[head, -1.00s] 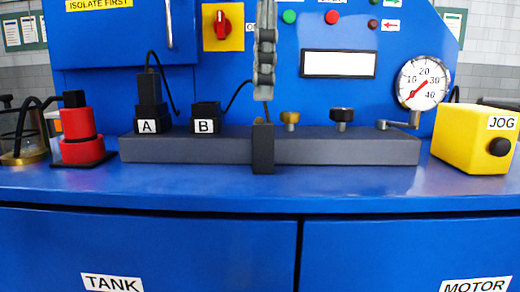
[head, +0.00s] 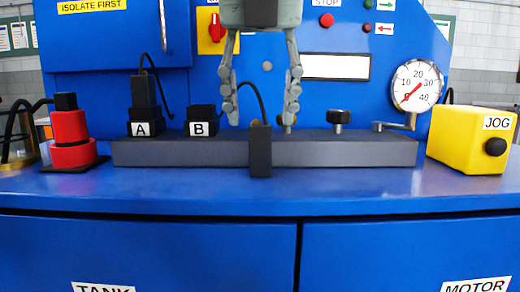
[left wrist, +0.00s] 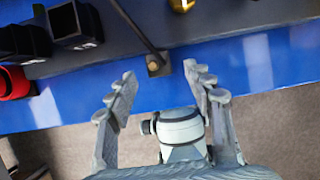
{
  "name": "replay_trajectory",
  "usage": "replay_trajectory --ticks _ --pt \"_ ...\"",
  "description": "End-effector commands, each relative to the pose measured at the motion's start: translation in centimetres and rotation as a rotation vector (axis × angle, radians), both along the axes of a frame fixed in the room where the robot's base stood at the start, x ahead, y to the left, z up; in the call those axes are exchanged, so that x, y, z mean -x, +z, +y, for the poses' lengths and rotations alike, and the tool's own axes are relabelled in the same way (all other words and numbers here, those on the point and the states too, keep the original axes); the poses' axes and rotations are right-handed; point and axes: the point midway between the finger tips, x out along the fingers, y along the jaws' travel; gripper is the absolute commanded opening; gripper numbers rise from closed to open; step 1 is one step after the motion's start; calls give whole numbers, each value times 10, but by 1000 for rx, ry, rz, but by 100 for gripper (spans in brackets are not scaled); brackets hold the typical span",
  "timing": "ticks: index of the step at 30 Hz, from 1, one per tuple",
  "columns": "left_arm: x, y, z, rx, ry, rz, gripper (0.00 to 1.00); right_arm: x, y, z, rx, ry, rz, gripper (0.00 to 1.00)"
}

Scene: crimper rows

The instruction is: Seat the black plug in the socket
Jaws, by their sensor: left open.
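The black plug (head: 260,151) stands upright at the front edge of the grey bar, with a black cable curving from its top toward the B block. In the left wrist view the plug (left wrist: 157,66) shows from above with its cable. My left gripper (head: 262,117) points down, open and empty, just above the plug, one finger on each side. It also shows open in the left wrist view (left wrist: 158,85). The black socket block B (head: 203,121) is left of the plug; its square opening (left wrist: 75,24) shows in the left wrist view. My right gripper is not in view.
Block A (head: 144,121) holds another black plug (head: 144,91) with a cable. The grey bar (head: 345,152) carries a dark knob (head: 339,117). A gauge (head: 416,86), a yellow JOG box (head: 470,140) and a red stacked part (head: 71,138) stand around. The blue counter front (head: 370,188) is clear.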

Motion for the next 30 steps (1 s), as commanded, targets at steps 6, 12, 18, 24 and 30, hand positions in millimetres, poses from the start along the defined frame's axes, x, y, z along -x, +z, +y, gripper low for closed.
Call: replay_trajectory --ticks 6,12,18,24,30 --pt "-12 -26 1 -1 0 2 52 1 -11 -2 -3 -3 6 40" --pt "-21 -48 1 0 0 0 52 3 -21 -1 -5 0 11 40" --pt "-22 -51 1 1 0 -1 52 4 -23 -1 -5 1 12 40" --pt "-22 -51 1 1 0 -1 34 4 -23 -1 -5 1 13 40" --pt "-22 -51 1 1 0 -1 10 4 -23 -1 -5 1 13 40"
